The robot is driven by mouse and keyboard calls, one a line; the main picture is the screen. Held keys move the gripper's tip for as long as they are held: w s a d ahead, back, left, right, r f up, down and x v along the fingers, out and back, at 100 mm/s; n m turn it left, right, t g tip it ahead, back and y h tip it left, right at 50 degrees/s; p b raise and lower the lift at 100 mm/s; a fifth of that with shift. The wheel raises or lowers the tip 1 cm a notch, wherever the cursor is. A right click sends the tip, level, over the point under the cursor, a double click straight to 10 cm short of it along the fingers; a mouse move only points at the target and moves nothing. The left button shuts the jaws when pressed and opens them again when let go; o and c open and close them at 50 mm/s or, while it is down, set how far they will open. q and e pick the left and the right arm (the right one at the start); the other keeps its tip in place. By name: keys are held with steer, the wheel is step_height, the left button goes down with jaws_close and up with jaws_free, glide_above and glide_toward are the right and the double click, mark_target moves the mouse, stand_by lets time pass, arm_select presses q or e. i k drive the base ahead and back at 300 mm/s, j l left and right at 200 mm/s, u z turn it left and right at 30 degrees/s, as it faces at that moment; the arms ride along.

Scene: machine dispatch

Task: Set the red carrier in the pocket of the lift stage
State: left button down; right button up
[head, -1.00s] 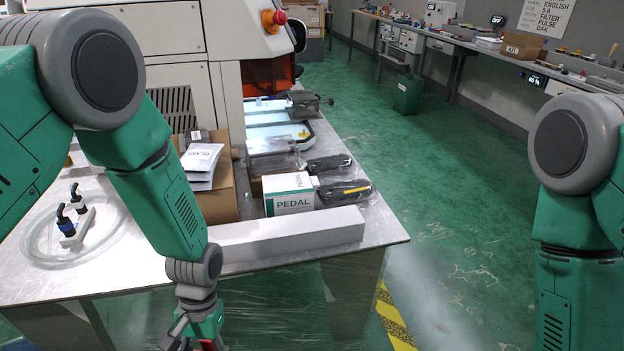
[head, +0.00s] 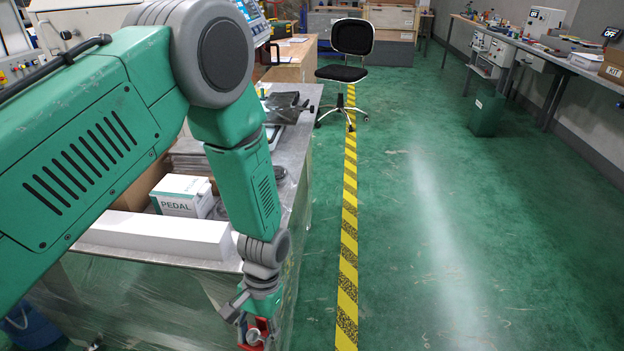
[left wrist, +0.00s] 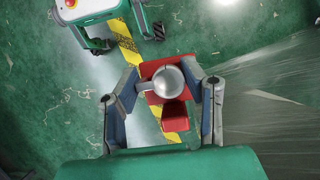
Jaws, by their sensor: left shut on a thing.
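The red carrier (head: 263,325) hangs in my left gripper (head: 250,318), low in the head view, in front of the near table's right end. In the left wrist view the red carrier (left wrist: 174,116) sits between the two fingers of my left gripper (left wrist: 163,84), which is shut on it. A round grey metal piece (left wrist: 168,82) sits on the carrier and covers part of it. The floor shows below the carrier. I cannot make out the lift stage or its pocket in either view. My right gripper is not in view.
The near table (head: 292,150) holds a long white box (head: 155,235) and a PEDAL box (head: 182,195). Yellow-black floor tape (head: 347,240) runs ahead to a black chair (head: 345,65). A green bin (head: 487,115) stands by the right bench (head: 530,55). The green floor between is clear.

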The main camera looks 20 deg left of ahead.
mark_target(283, 99)
steer(key=i+l+u, duration=0.1)
steer(key=i+l, duration=0.3)
steer(key=i, duration=0.2)
steer(key=i+l, duration=0.5)
steer(key=i+j+u, duration=0.05)
steer(key=i, duration=0.05)
